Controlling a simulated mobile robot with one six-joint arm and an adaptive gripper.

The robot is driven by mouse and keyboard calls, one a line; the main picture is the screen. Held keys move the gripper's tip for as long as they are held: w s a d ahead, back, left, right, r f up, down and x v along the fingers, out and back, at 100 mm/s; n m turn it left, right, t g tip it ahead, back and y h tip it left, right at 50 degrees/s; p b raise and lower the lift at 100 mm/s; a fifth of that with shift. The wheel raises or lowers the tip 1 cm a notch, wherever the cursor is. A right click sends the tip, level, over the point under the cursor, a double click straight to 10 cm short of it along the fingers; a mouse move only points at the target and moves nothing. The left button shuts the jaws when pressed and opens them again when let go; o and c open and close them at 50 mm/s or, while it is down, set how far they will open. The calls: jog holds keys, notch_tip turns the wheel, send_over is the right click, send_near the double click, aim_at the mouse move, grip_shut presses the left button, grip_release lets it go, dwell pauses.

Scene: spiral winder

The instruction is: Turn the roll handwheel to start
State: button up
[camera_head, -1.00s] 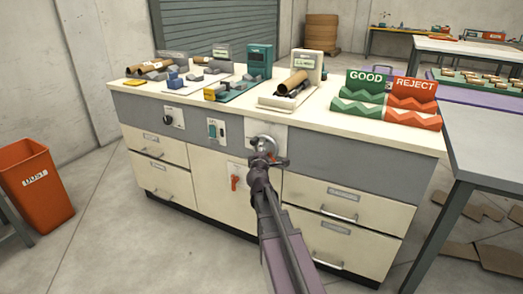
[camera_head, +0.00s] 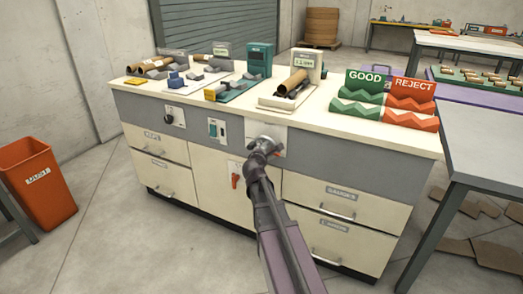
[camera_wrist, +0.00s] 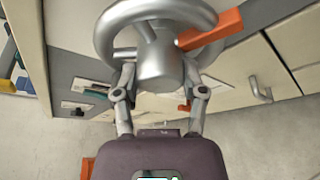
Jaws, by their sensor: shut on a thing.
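The roll handwheel (camera_wrist: 155,25) is a silver ring with spokes and a thick round hub, filling the top of the wrist view. In the head view the handwheel (camera_head: 268,132) sits on a pale plate on the cabinet's grey front panel. My gripper (camera_wrist: 159,84) has one finger on each side of the hub and is shut on it. In the head view my gripper (camera_head: 262,146) covers much of the wheel. An orange bar (camera_wrist: 212,30) shows behind the rim. The fingertip contacts are partly hidden by the hub.
A dark knob (camera_head: 173,118), a switch plate (camera_head: 216,129) and a red handle (camera_head: 235,181) are on the cabinet front. The worktop holds a roll device (camera_head: 292,88) and green and red trays (camera_head: 358,105). An orange bin (camera_head: 38,185) stands left; a grey table (camera_head: 490,150) stands right.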

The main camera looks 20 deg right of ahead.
jog(key=n+g+h+p, duration=0.1)
jog(key=n+g, duration=0.1)
jog(key=n, duration=0.1)
jog(key=shift+s+n+g+p, duration=0.1)
jog(key=shift+n+g+p, duration=0.2)
jog(key=shift+p, duration=0.05)
jog(key=n+g+h, duration=0.1)
jog(key=n+g, duration=0.1)
jog(key=n, duration=0.1)
jog(key=shift+f+n, duration=0.1)
jog(key=shift+n, duration=0.3)
jog(key=n+g+h, duration=0.1)
jog(key=n+h, duration=0.1)
jog(key=n, duration=0.1)
jog(key=shift+f+n+g+b, duration=0.1)
jog(key=shift+n+g+b, duration=0.2)
jog(key=shift+g+b, duration=0.1)
jog(key=shift+n+g+h+b, duration=0.7)
jog(key=shift+n+h, duration=0.4)
jog(key=shift+n, duration=0.5)
jog(key=shift+d, duration=0.1)
jog(key=o, duration=1.1)
jog(key=shift+r, duration=0.2)
jog(key=shift+o, duration=0.2)
jog(key=shift+f, duration=0.1)
